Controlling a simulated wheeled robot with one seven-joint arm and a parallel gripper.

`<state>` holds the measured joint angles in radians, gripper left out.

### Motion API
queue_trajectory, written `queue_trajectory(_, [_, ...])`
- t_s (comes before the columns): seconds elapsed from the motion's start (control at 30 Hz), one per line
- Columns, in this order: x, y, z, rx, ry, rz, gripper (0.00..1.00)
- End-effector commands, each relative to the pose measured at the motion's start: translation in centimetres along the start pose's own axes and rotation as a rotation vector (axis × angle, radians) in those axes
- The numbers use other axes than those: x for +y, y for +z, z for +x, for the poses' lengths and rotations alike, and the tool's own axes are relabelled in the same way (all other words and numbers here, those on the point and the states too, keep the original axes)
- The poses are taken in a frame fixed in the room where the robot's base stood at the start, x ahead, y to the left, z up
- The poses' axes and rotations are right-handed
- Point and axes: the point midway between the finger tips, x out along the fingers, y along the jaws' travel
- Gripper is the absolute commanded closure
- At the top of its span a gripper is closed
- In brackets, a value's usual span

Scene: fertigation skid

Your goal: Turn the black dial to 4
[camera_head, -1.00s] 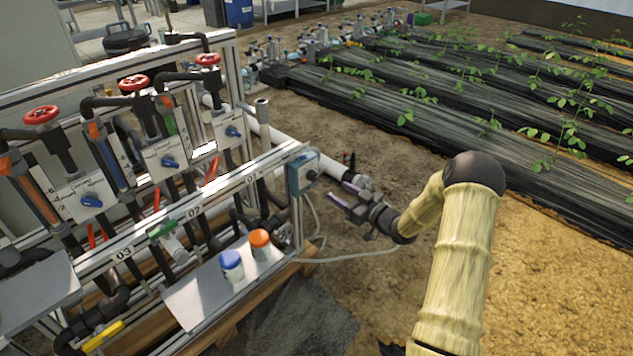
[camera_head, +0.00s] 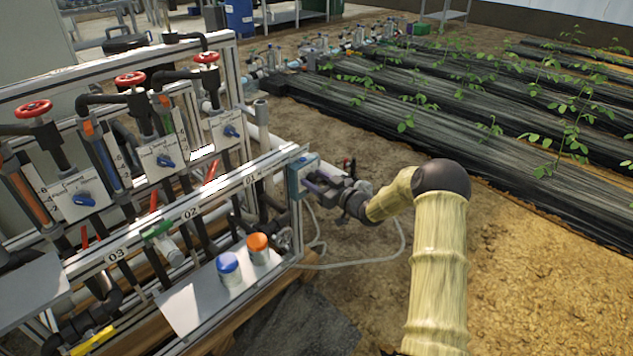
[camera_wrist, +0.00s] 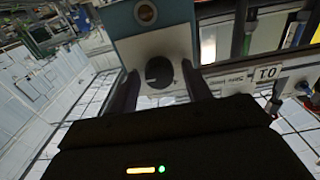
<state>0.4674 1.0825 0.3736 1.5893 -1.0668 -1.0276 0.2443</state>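The black dial (camera_wrist: 159,72) sits on the pale face of a blue-grey control box (camera_wrist: 176,16) in the wrist view. In the head view the control box (camera_head: 299,176) is fixed at the right end of the skid's front rail, and the dial is hidden. My gripper (camera_wrist: 162,88) is open, with one finger on each side of the dial. A gap shows between each finger and the dial, so it is not clasped. In the head view my gripper (camera_head: 322,187) is right at the box. The numbers around the dial are too small to read.
Blue-lidded (camera_head: 229,267) and orange-lidded (camera_head: 258,248) jars stand on the skid's shelf. A pale hose (camera_head: 363,258) loops over open soil.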

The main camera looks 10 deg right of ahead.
Motion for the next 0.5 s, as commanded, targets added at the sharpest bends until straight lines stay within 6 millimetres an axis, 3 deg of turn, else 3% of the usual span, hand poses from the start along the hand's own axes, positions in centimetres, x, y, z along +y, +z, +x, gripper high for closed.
queue_trajectory(0.03, [0.01, 0.01, -0.02, 0.000, 0.000, 0.000, 0.62])
queue_trajectory(0.2, [0.01, 0.02, -0.04, 0.000, 0.000, 0.000, 0.93])
queue_trajectory(0.5, [-0.02, 0.05, -0.04, 0.000, 0.000, -0.020, 0.93])
